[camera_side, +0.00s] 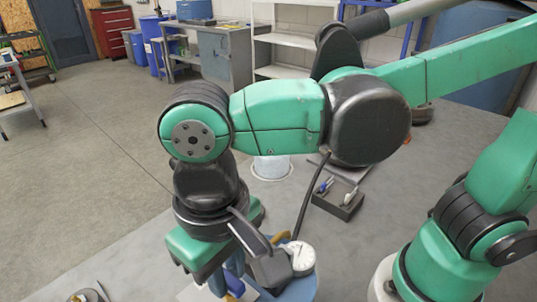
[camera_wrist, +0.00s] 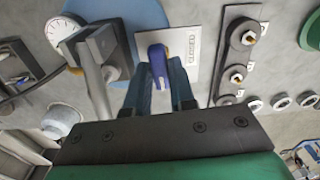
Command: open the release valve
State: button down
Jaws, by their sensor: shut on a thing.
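In the side view my gripper (camera_side: 222,284) points down at the bottom edge of the picture, over the white plate. The lever is mostly hidden there behind the fingers.
A white-faced gauge (camera_wrist: 62,32) and a grey block with a bar (camera_wrist: 100,60) stand left of the fingers. A dark strip with round fittings (camera_wrist: 238,55) lies to the right. A dark tray (camera_side: 338,198) of small parts sits behind on the grey table (camera_side: 120,262).

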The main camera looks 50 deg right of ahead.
aim_at(227, 277)
jog(key=shift+m, duration=0.4)
jog(key=c, duration=0.7)
grip_release()
jog(key=shift+c, duration=0.2)
jog(key=shift+r, duration=0.1)
jog(key=shift+r, duration=2.75)
jog(key=w+d+f+t, duration=0.3)
jog(key=d, duration=0.7)
jog(key=w+d+f+t, duration=0.3)
jog(key=w+d+t, duration=0.1)
jog(key=d, duration=0.6)
jog(key=shift+w, duration=0.25)
